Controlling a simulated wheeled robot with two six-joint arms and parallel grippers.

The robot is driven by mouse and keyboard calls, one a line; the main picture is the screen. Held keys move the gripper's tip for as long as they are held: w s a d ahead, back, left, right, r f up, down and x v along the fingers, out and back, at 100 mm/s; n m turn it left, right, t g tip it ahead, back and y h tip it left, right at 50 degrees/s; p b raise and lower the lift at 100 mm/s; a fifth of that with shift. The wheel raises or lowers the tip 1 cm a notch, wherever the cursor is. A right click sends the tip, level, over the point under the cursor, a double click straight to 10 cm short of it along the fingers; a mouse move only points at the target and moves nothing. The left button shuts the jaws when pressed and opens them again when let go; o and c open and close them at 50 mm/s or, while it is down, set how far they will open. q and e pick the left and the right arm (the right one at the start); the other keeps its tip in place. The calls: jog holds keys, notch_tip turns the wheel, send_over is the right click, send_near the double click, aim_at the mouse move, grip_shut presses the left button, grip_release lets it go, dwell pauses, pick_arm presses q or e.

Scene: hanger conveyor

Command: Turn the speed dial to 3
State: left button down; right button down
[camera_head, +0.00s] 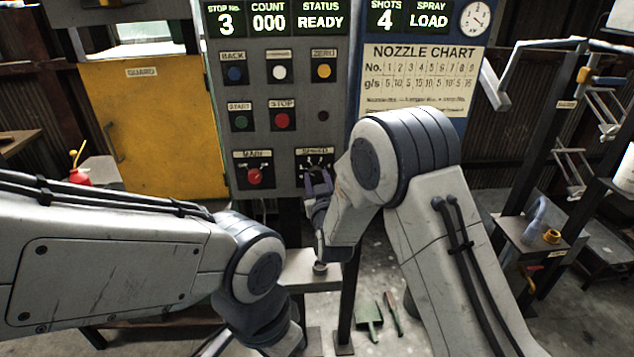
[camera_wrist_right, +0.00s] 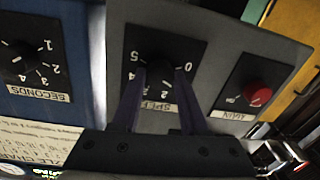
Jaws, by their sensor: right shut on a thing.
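The speed dial (camera_head: 316,164) is a dark knob on a black plate at the lower right of the grey control panel (camera_head: 293,93). My right gripper (camera_head: 318,178) is at the dial, its purple fingers reaching up to the plate. In the right wrist view, which is upside down, the speed dial (camera_wrist_right: 160,68) sits between the two fingertips of my right gripper (camera_wrist_right: 160,76), shut on it. Numbers such as 0, 4 and 5 show around it; the fingers hide part of the scale. I cannot tell which number the pointer faces. My left gripper is out of view.
The red main switch (camera_head: 254,176) is left of the dial; it also shows in the wrist view (camera_wrist_right: 257,93). A seconds dial (camera_wrist_right: 18,57) is on the blue panel beside it. Start (camera_head: 241,122) and stop (camera_head: 282,121) buttons sit above. My left arm crosses the lower left.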

jog(key=m+b, duration=0.5)
jog(key=b, duration=0.2)
jog(key=m+b, duration=0.5)
jog(key=b, duration=0.2)
jog(key=m+h+b, duration=0.1)
jog(key=m+b, duration=0.4)
jog(key=b, duration=0.2)
jog(key=shift+f+m+t, duration=0.3)
jog(key=shift+t, duration=0.1)
jog(key=shift+r+m+b, duration=0.2)
jog(key=shift+m+b, duration=0.9)
jog(key=shift+b, duration=0.1)
jog(key=shift+c, duration=2.2)
grip_release()
jog(key=shift+s, duration=0.1)
jog(key=s, duration=1)
jog(key=shift+s+d+f, duration=0.15)
jog(key=shift+d+f, duration=0.1)
jog(key=shift+d, duration=0.2)
